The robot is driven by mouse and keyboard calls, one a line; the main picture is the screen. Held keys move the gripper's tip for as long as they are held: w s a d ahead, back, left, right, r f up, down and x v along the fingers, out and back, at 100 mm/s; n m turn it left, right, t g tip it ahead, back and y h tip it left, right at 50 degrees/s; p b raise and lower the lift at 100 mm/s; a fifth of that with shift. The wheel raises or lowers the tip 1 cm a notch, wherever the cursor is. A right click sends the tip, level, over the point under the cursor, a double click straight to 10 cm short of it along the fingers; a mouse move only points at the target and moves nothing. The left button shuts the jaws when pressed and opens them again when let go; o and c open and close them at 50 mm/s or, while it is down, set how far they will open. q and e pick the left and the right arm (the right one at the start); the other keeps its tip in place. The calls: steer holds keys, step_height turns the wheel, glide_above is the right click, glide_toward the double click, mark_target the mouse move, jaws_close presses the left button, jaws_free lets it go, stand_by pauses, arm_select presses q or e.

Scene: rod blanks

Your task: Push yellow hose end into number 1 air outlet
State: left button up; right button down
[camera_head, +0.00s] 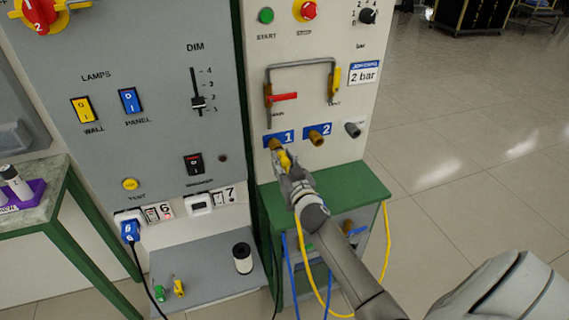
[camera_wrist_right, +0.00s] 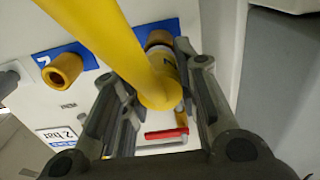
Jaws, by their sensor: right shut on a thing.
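My right gripper (camera_head: 285,167) is shut on the yellow hose end (camera_head: 285,159), in front of the number 1 air outlet (camera_head: 274,143). The brass outlet is beside the blue label "1". In the right wrist view the fingers (camera_wrist_right: 156,72) flank the yellow hose end (camera_wrist_right: 168,72), which lines up with the brass rim of the outlet (camera_wrist_right: 159,38). They meet or nearly meet; I cannot tell how far in the end sits. The yellow hose (camera_wrist_right: 110,45) bends away across the wrist view. My left gripper is not in view.
The number 2 outlet (camera_head: 317,139) and a grey outlet (camera_head: 352,130) are to the right. Above are pipework with a red lever (camera_head: 284,97) and a yellow lever (camera_head: 335,84). A green shelf (camera_head: 345,190) is below; blue hoses (camera_head: 288,265) hang under it.

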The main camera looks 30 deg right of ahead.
steer(key=shift+w+d+r, duration=0.15)
steer(key=shift+w, duration=0.25)
steer(key=c, duration=1.1)
jaws_free()
steer(key=shift+w, duration=0.1)
steer(key=shift+o, duration=0.2)
steer(key=shift+s+f, duration=0.25)
steer(key=shift+s, duration=0.25)
steer(key=v, duration=1.1)
steer(key=shift+r, duration=0.1)
